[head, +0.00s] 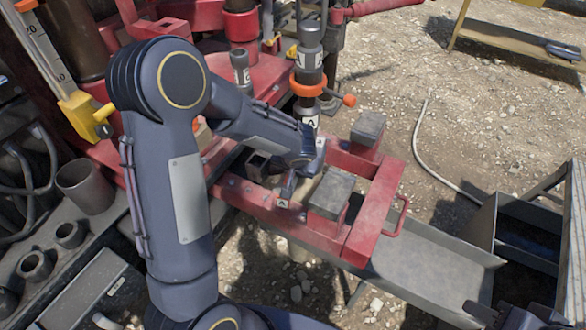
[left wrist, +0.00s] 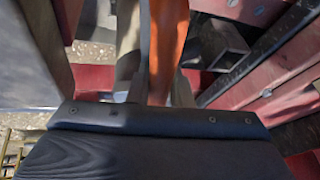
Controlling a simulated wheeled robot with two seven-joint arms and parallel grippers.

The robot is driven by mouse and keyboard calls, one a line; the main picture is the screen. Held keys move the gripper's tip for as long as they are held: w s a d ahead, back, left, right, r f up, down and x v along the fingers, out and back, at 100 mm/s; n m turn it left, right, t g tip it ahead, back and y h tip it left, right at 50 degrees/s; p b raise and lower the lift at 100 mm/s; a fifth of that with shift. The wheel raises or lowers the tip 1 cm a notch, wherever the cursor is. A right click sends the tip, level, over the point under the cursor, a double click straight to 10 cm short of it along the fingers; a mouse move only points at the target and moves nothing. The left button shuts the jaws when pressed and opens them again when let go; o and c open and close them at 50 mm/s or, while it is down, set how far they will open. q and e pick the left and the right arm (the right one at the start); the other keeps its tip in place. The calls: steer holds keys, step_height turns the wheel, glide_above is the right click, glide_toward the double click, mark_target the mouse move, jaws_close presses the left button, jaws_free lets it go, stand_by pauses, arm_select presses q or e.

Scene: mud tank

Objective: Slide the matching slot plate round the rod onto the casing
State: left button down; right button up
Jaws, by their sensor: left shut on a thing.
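The rod (head: 310,50) stands upright at the back, dark grey with pale bands, with an orange collar and side handle (head: 308,88) around it. Its foot and the casing are hidden behind my arm, which bends over to a hand (head: 306,155) beside the red frame. I cannot make out this hand's jaws in the head view. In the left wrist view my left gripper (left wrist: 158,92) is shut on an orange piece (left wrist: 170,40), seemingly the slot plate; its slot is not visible. A pale round bar (left wrist: 128,35) shows beside it. The right jaws' state cannot be made out.
Red beams crowd both sides of the left wrist view. A metal trough (head: 430,255) lies front right. Gravel at the right is mostly open, crossed by a hose.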

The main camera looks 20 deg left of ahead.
arm_select(q)
steer(key=c, duration=1.2)
jaws_free()
steer(key=shift+c, duration=0.2)
steer(key=shift+s+f, duration=0.1)
steer(key=shift+f, duration=0.05)
steer(key=v, duration=0.8)
steer(key=shift+a, duration=0.15)
steer(key=s+a+r+n+h+p, duration=0.1)
steer(key=s+a+r+h+p, duration=0.15)
steer(key=s+r, duration=0.65)
steer(key=s+d+r+h, duration=0.1)
steer(key=s+d+h, duration=0.1)
steer(key=s, duration=0.5)
steer(key=s+d+r+t+h+p, duration=0.1)
steer(key=s+r+h, duration=0.1)
steer(key=s, duration=0.4)
steer(key=shift+s+d+p, duration=0.3)
steer(key=shift+s+d, duration=0.05)
